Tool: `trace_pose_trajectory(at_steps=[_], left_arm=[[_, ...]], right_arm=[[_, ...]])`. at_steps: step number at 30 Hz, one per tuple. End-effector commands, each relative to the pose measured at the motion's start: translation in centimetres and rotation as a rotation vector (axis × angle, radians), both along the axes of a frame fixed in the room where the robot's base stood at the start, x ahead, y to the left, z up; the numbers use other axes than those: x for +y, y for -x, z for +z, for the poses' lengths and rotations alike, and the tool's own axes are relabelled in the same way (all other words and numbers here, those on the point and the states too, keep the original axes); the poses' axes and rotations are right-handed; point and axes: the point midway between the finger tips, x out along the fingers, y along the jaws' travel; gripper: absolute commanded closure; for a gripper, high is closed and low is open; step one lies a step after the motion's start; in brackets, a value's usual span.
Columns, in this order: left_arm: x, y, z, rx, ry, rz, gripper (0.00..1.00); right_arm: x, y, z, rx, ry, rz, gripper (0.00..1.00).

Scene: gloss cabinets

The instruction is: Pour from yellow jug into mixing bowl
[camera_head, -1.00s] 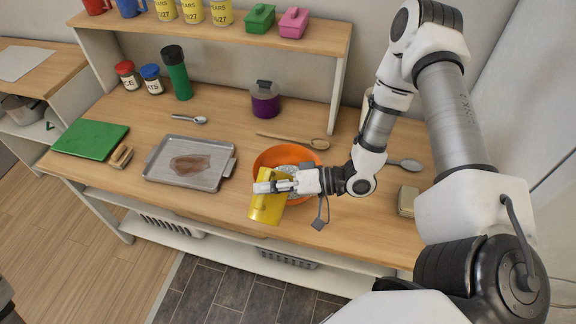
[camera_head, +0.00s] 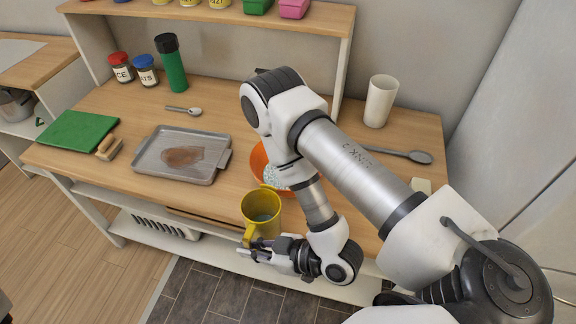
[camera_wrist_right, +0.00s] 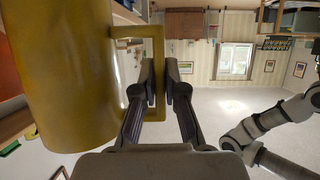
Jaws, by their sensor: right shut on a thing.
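The yellow jug (camera_head: 261,208) is close to upright at the counter's front edge, in front of the bowl, with pale bluish contents inside. My right gripper (camera_head: 256,250) is shut on its handle; in the right wrist view the fingers (camera_wrist_right: 164,75) close on the handle beside the jug body (camera_wrist_right: 70,75). I cannot tell whether the jug touches the counter. The orange mixing bowl (camera_head: 258,162) sits on the counter behind the jug, partly hidden by my right arm. White speckled contents (camera_head: 273,178) show in it. My left gripper is not in view.
A grey baking tray (camera_head: 217,172) lies left of the bowl. A green board (camera_head: 78,132), a wooden-handled tool (camera_head: 109,148) and a spoon (camera_head: 183,110) lie further left. A white cup (camera_head: 380,101) and a large spoon (camera_head: 415,156) are at the right, beyond my arm.

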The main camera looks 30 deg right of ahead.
Motion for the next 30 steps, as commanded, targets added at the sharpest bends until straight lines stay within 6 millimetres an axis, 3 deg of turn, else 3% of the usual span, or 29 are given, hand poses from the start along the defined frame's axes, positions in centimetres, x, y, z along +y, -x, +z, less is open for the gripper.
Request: trace_pose_trajectory(at_steps=[11,20,30], left_arm=[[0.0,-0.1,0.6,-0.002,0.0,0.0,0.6],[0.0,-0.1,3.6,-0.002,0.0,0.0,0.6],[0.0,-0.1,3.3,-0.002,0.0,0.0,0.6]], right_arm=[[-0.1,-0.2,0.7,-0.002,-0.005,-0.003,1.0],[-0.1,-0.2,3.8,-0.002,-0.006,-0.004,1.0],[-0.2,-0.7,3.4,-0.003,-0.005,-0.017,1.0]])
